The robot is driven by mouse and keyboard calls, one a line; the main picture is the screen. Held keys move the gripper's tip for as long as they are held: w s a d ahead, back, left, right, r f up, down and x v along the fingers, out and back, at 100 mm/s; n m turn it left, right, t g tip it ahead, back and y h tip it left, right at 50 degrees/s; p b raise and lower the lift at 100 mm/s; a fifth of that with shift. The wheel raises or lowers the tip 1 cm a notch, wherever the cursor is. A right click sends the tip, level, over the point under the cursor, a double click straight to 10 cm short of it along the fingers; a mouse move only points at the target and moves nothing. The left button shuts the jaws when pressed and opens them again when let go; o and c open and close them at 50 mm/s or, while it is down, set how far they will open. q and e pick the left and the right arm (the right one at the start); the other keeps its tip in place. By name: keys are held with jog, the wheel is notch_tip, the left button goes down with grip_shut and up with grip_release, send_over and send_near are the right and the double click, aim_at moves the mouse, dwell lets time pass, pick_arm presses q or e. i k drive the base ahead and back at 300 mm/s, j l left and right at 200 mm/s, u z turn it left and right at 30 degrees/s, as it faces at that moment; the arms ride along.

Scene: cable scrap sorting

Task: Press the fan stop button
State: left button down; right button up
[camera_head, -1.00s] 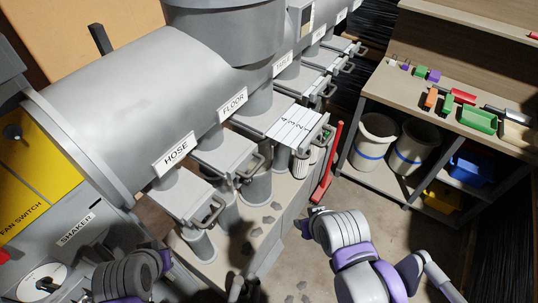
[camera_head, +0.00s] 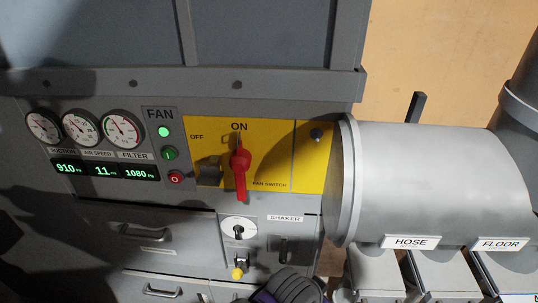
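The fan stop button (camera_head: 176,178) is a small round red button with a white ring mark, low in the FAN column of the grey panel (camera_head: 330,120). A green button (camera_head: 168,154) sits just above it, and a lit green lamp (camera_head: 164,132) above that. Nothing touches or covers the buttons. Part of my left arm, dark and ribbed with purple, shows at the bottom edge, below and right of the buttons. Its fingertips do not show. My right gripper is out of view.
Gauges (camera_head: 80,127) and lit displays are left. A shaker dial (camera_head: 238,229) and yellow-tipped lever (camera_head: 238,273) are below.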

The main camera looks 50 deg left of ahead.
aim_at(175, 177)
jog(key=u, duration=2.4)
jog(key=k+j, duration=0.05)
jog(key=j, duration=0.05)
